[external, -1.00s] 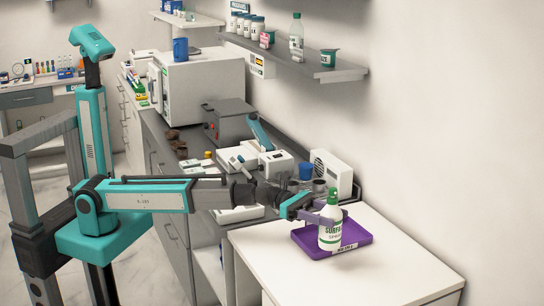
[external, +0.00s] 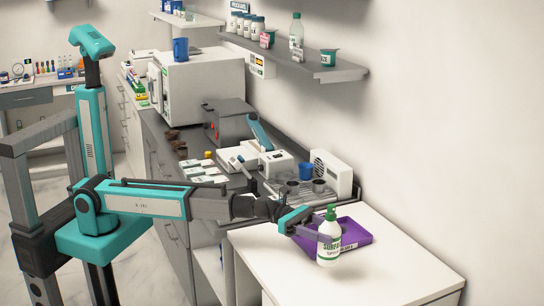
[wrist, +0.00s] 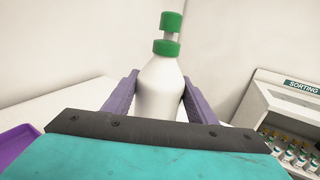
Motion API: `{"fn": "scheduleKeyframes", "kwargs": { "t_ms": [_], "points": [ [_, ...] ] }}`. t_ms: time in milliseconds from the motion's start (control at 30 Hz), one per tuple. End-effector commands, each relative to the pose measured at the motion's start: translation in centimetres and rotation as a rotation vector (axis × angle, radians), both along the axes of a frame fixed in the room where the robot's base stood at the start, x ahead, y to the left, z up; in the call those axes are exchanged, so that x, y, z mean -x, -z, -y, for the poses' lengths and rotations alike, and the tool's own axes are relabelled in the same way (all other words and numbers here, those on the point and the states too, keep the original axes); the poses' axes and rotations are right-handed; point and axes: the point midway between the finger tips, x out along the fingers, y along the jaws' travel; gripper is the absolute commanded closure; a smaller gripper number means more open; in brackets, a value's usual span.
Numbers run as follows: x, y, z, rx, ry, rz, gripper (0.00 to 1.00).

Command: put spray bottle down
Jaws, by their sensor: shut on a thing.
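The spray bottle (external: 329,246) is white with a green top and green lettering, and it stands upright. My gripper (external: 316,230) is shut around its body. In the wrist view the purple fingers of my gripper (wrist: 154,98) press on both sides of the white bottle (wrist: 158,88), with its green cap above them. The bottle is at the near side of the purple tray (external: 356,232) and covers part of its front edge in the external view. I cannot tell whether its base touches the white table (external: 400,262).
The tray's corner (wrist: 15,145) shows at the left of the wrist view. A sorting rack (wrist: 285,115) with small bottles is at the right. The grey counter behind holds a white device (external: 331,172) and a blue cup (external: 306,172). The table's front and right are clear.

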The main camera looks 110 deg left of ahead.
Motion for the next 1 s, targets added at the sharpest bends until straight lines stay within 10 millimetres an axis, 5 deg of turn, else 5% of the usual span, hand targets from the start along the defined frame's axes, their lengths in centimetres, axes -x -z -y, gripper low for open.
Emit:
{"fn": "scheduleKeyframes", "kwargs": {
  "t_ms": [567, 1000],
  "points": [
    [0.0, 1.8, 0.0, 0.001, 0.0, 0.001, 0.94],
    [0.0, 5.4, 0.0, 0.0, 0.0, 0.001, 0.94]
  ]
}}
